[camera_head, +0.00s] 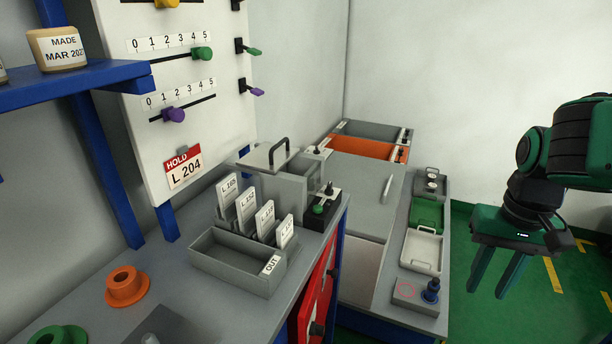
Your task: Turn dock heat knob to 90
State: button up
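No readable label marks the dock heat knob, so I cannot tell which knob it is. A dark blue knob (431,290) stands upright on a grey block (408,296) with a red ring outline, at the near end of the right-hand bench. A black box with a green knob (319,208) stands near the card tray. Any angle markings are too small to read. My gripper (488,292) hangs at the right, fingers down, apart and empty, to the right of the blue knob.
A white tray (422,250) and a green container (426,214) lie behind the blue knob. The grey card tray (235,262) and orange spool (126,287) stand on the left bench. A slider panel (180,85) rises behind. Green floor (560,320) is open at right.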

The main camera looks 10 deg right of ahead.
jog(key=shift+w+d, duration=0.1)
jog(key=shift+d, duration=0.05)
jog(key=shift+o, duration=1)
jog(key=shift+r, duration=0.1)
notch_tip(320, 180, up, 2)
jog(key=w+m, duration=0.1)
notch_tip(320, 180, up, 9)
jog(key=m, duration=1.6)
send_over(329, 189)
jog(key=d, duration=0.1)
jog(key=f, duration=0.7)
jog(key=w+f, duration=0.1)
jog(key=f, duration=0.2)
jog(key=shift+f, duration=0.3)
jog(key=shift+c, duration=0.3)
